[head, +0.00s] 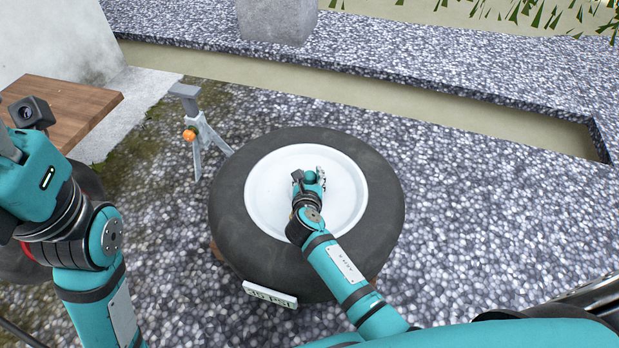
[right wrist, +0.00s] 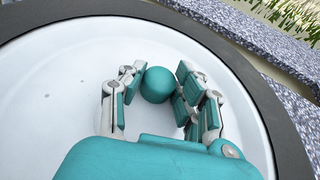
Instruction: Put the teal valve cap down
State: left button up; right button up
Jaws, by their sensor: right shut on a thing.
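The teal valve cap (right wrist: 156,84) is a small round teal piece between the fingers of my right gripper (head: 310,176). My right gripper is shut on it, over the white wheel disc (head: 265,200) inside a large black tyre (head: 385,220). The cap also shows small in the head view (head: 309,176). I cannot tell whether the cap touches the disc.
A grey stand (head: 200,130) with an orange knob is left of the tyre. A wooden tabletop (head: 65,105) is farther left. A small plate with markings (head: 270,295) is at the tyre's front edge. Gravel ground to the right is clear. A stone block (head: 277,18) is behind.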

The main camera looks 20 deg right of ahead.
jog(key=o, duration=1)
jog(key=shift+f, duration=0.1)
